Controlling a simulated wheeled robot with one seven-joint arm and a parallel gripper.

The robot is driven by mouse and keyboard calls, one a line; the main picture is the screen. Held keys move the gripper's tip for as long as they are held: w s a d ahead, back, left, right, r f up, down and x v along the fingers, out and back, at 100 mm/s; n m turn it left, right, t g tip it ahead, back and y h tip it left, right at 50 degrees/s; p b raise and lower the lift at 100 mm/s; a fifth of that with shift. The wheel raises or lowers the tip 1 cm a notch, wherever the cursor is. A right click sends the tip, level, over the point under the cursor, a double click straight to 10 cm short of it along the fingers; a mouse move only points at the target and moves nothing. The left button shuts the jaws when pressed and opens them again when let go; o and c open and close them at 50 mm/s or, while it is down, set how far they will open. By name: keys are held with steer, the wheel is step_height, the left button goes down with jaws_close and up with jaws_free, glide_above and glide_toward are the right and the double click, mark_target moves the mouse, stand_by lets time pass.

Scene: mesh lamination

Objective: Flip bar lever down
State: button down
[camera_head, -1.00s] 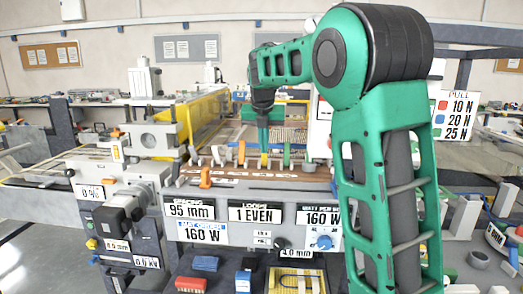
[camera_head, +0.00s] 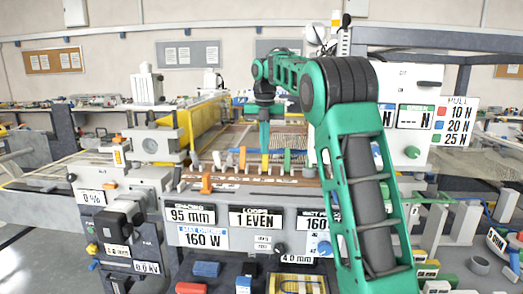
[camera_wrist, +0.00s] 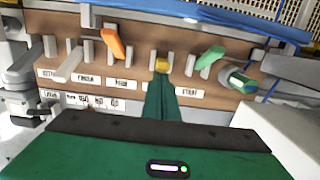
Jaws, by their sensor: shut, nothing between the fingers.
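A row of levers stands on a brown labelled panel (camera_wrist: 135,84). In the wrist view they include a pale lever (camera_wrist: 69,65), an orange lever (camera_wrist: 115,42), a short-looking yellow lever (camera_wrist: 162,65) and a green lever (camera_wrist: 209,57). The labels are too blurred to tell which is the bar lever. My gripper (camera_wrist: 161,78) is shut and empty, its tip at or just in front of the yellow lever; touching or apart, I cannot tell. In the head view my gripper (camera_head: 264,146) points down at the row, above the yellow lever (camera_head: 264,160).
A blue bar (camera_wrist: 225,17) runs behind the levers. A striped knob (camera_wrist: 240,80) sits right of the green lever. An orange clip (camera_head: 206,183) stands on the machine's front edge, above the display panel (camera_head: 250,237). Coloured blocks (camera_head: 206,269) lie below at the front.

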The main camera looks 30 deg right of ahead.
steer(key=w+d, duration=0.1)
steer(key=w, duration=0.1)
steer(key=w+d, duration=0.1)
steer(key=shift+w+d, duration=0.35)
steer(key=shift+w, duration=0.05)
